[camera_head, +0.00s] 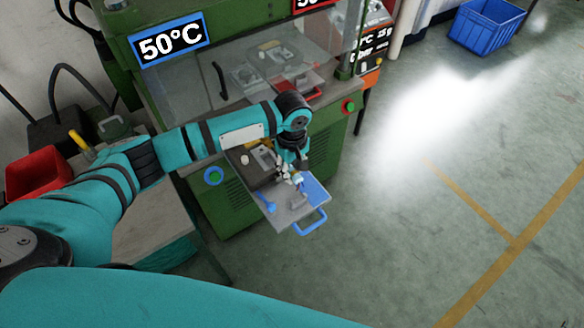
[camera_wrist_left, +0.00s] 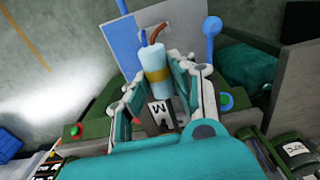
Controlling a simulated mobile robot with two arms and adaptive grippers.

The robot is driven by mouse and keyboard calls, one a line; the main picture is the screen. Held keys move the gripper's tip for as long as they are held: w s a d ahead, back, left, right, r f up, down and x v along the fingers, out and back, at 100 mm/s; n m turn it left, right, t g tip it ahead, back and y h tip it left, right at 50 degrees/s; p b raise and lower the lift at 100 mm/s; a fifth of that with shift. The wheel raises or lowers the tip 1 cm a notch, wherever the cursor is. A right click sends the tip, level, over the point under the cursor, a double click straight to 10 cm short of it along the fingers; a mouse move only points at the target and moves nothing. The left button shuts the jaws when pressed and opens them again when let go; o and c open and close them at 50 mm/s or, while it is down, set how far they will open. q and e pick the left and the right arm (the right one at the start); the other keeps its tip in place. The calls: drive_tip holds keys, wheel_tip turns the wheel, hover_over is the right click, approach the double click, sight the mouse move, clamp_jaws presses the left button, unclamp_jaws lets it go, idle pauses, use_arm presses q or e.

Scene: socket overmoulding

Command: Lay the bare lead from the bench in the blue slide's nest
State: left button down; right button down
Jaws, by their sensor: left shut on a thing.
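My left gripper (camera_head: 297,174) is above the pulled-out blue slide (camera_head: 292,214), a grey plate with a blue patch and a blue handle, at the front of the green press. In the left wrist view, the gripper (camera_wrist_left: 165,85) is shut on the bare lead (camera_wrist_left: 152,62), a pale blue cylinder with a tan band and brown and blue wire ends. The wire ends point toward the slide plate (camera_wrist_left: 168,15). The lead shows only as a small pale bit in the head view. The nest is hidden by the gripper and lead. My right gripper is out of view.
The green press (camera_head: 235,198) has a clear guard and a 50°C sign (camera_head: 167,41). A red bin (camera_head: 38,172) stands on the bench at left. A blue crate (camera_head: 487,25) is on the open floor.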

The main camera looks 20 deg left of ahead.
use_arm(q)
drive_tip(key=shift+d+r+p, duration=0.15)
drive_tip(key=shift+r+p, duration=0.1)
drive_tip(key=shift+p, duration=0.35)
drive_tip(key=shift+s+f, duration=0.1)
drive_tip(key=shift+f, duration=0.15)
drive_tip(key=shift+f+b, duration=0.35)
drive_tip(key=shift+f, duration=0.4)
drive_tip(key=shift+f+b, duration=1.05)
drive_tip(key=shift+f, duration=2.3)
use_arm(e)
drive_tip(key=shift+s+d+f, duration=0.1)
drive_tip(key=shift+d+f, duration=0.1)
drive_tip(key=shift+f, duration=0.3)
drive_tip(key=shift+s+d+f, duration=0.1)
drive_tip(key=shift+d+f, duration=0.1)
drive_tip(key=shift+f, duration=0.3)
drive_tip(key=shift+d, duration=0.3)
use_arm(q)
drive_tip(key=c, duration=1.1)
unclamp_jaws()
drive_tip(key=shift+o, duration=0.2)
